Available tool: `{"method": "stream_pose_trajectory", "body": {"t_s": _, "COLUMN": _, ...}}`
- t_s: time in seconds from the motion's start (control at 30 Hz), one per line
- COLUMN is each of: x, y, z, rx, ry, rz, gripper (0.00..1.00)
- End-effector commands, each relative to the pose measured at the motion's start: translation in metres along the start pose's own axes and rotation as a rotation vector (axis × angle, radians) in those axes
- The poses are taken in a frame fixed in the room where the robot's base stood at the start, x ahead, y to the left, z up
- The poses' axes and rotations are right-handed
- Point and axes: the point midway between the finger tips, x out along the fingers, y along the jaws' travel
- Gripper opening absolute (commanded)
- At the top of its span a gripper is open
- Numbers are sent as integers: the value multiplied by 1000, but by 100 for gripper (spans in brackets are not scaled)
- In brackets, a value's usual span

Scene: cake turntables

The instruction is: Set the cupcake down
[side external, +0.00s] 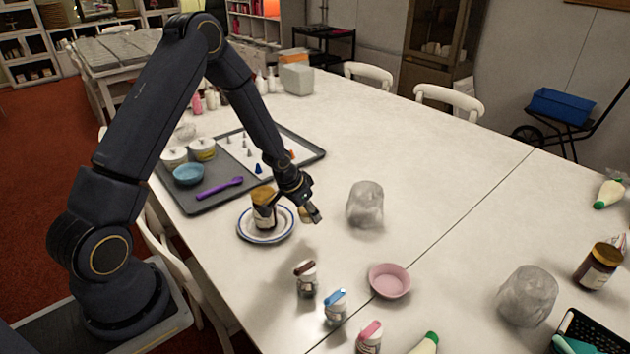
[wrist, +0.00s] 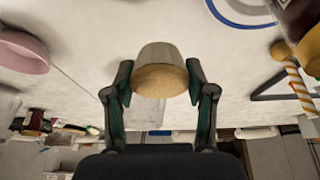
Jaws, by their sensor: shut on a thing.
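The cupcake (wrist: 160,70) has a pale grey-beige cup and a tan, grainy face turned to the wrist camera. My gripper (wrist: 160,88) is shut on it, one finger on each side. In the side external view my gripper (side external: 311,214) is low over the white table, just right of the blue-rimmed plate (side external: 265,239). There the cupcake (side external: 304,214) shows only as a small tan patch, mostly hidden by the fingers. I cannot tell whether it touches the table.
A dark-labelled jar (side external: 264,210) stands on the plate. A translucent rounded object (side external: 366,204) is right of my gripper. Several small shakers and a pink bowl (side external: 389,280) are nearer the front. A grey tray (side external: 188,205) lies left. Bare table lies between them.

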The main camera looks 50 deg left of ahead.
Motion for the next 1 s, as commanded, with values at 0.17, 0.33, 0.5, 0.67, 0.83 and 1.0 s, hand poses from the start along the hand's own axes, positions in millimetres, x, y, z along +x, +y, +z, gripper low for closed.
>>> {"method": "stream_pose_trajectory", "body": {"t_s": 0.17, "x": -44, "y": 46, "z": 51, "rx": 126, "ry": 0, "rz": 52, "gripper": 20}}
{"method": "stream_pose_trajectory", "body": {"t_s": 0.33, "x": -70, "y": 64, "z": 77, "rx": 178, "ry": 1, "rz": 73, "gripper": 20}}
{"method": "stream_pose_trajectory", "body": {"t_s": 0.5, "x": -74, "y": 62, "z": 68, "rx": 178, "ry": 0, "rz": 74, "gripper": 20}}
{"method": "stream_pose_trajectory", "body": {"t_s": 0.67, "x": -47, "y": 60, "z": 43, "rx": 177, "ry": -2, "rz": 75, "gripper": 20}}
{"method": "stream_pose_trajectory", "body": {"t_s": 0.83, "x": -10, "y": 55, "z": 8, "rx": 176, "ry": -2, "rz": 75, "gripper": 20}}
{"method": "stream_pose_trajectory", "body": {"t_s": 1.0, "x": 33, "y": 52, "z": -6, "rx": 175, "ry": -6, "rz": 75, "gripper": 20}}
